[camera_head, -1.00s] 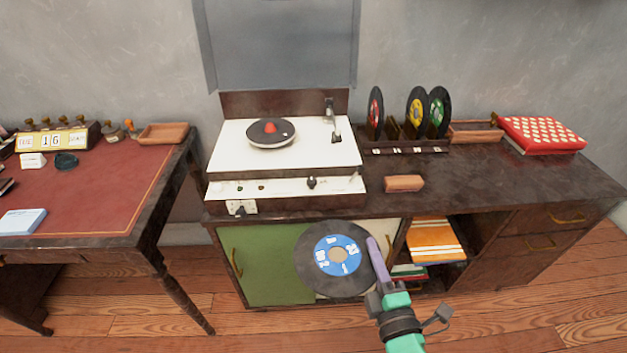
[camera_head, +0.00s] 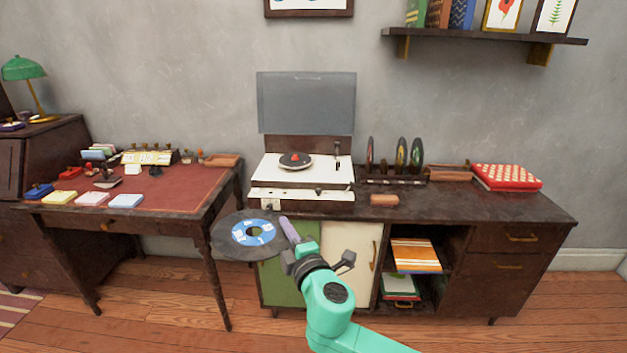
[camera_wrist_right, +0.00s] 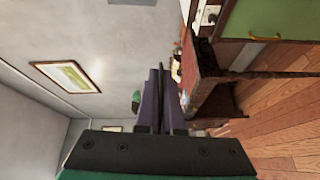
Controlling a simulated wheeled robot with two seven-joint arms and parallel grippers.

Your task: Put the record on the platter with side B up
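The record (camera_head: 228,243) is black with a blue and white label, whose markings are too small to read. It is tilted, with the blue-label face towards my head camera, in front of the gap between desk and cabinet. My right gripper (camera_head: 289,232) is shut on its right edge. In the right wrist view the record (camera_wrist_right: 161,85) shows edge-on between the purple fingers (camera_wrist_right: 160,100). My left gripper is out of view.
The player's lid (camera_head: 305,103) stands open and its tonearm (camera_head: 337,150) is right of the platter. A rack (camera_head: 395,181) of several records and a small brown block (camera_head: 384,200) are to the right. The red-topped desk (camera_head: 185,185) is left.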

